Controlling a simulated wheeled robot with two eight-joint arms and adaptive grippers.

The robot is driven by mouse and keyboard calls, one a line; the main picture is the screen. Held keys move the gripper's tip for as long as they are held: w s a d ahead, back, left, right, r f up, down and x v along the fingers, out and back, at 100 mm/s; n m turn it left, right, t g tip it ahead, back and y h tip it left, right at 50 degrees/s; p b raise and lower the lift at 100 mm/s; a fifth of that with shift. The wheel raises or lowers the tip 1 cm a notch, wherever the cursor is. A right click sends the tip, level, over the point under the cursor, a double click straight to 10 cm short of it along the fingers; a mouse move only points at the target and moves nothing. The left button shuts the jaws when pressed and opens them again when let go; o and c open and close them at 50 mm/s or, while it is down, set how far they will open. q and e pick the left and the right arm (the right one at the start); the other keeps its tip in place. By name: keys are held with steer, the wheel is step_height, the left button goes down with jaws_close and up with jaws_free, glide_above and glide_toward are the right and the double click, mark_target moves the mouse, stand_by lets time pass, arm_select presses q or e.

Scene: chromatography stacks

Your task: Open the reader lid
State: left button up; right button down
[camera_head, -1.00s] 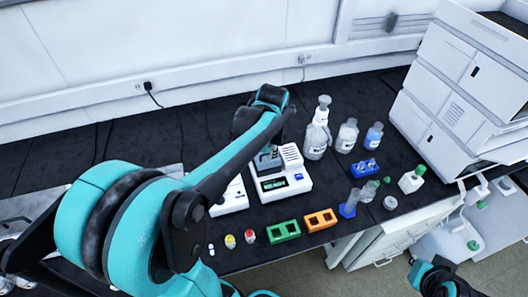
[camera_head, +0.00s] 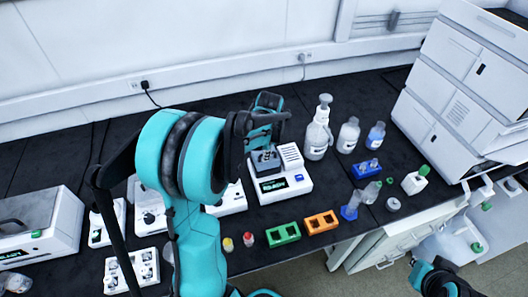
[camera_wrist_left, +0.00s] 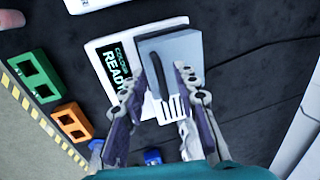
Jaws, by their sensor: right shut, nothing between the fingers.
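The reader (camera_head: 283,188) is a white box on the black bench with a lit display. In the left wrist view the reader (camera_wrist_left: 98,45) shows the word READY and a grey block-like lid (camera_wrist_left: 182,48) with a dark bar on it. The lid looks lowered onto the body; its exact angle is hard to tell. My left gripper (camera_head: 264,140) is over the lid. My right gripper (camera_head: 440,280) is shut and empty at the lower right.
Green (camera_head: 283,233) and orange (camera_head: 321,222) racks stand in front of the reader. A wash bottle (camera_head: 318,135) and other bottles stand to its right. A large white instrument stack (camera_head: 450,95) is at far right. White devices (camera_head: 40,225) fill the left bench.

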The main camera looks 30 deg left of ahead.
arm_select(q)
jaws_close()
steer(key=shift+r, duration=0.1)
